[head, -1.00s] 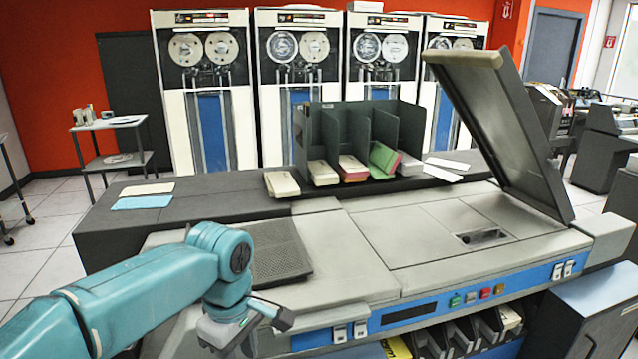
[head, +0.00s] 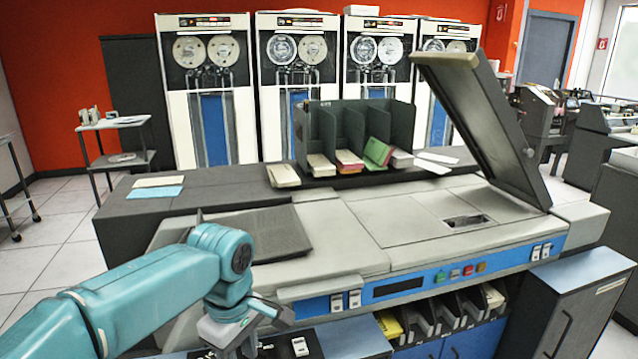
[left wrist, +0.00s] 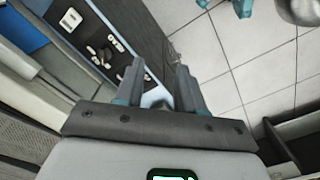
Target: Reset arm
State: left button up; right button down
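My left arm comes in from the left in the head view, bent over the front left of the card machine (head: 360,262). In the left wrist view my left gripper (left wrist: 158,80) points downward with its two fingers apart and nothing between them. Below it are the dark side of the machine, a control panel (left wrist: 88,38) and the tiled floor. In the head view the fingertips are at or below the picture's lower edge. My right gripper is not in view.
The machine's lid (head: 485,130) stands raised at the right. A dark divided rack (head: 345,118) with card stacks stands behind the deck. A small trolley (head: 120,158) is at the back left. Card slots (head: 450,312) are along the machine's front. Tiled floor (head: 50,255) is clear at the left.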

pick_arm(q)
jog(key=s+a+f+g+p, duration=0.1)
jog(key=s+a+f+g, duration=0.1)
jog(key=s+f, duration=0.35)
jog(key=s+a+f+g+h+p, duration=0.1)
jog(key=s+f+g, duration=0.1)
jog(key=f, duration=0.6)
jog(key=s+a+f+g+p, duration=0.1)
jog(key=s+a+f, duration=0.15)
jog(key=f, duration=0.45)
jog(key=s+d+f+m+t+h+p, duration=0.1)
jog(key=s+d+f+m+h, duration=0.15)
jog(key=s+f, duration=0.4)
jog(key=s+d+f+m+h+p, duration=0.1)
jog(key=s+d+f+m, duration=0.25)
jog(key=s, duration=0.55)
jog(key=w+m+t, duration=0.1)
jog(key=w+f+m+t, duration=0.1)
jog(key=w+t, duration=0.1)
jog(key=w+m+t, duration=0.1)
jog(key=m, duration=0.1)
jog(key=shift+w+d+f+y, duration=0.25)
jog(key=shift+w+d, duration=0.05)
jog(key=shift+d, duration=0.1)
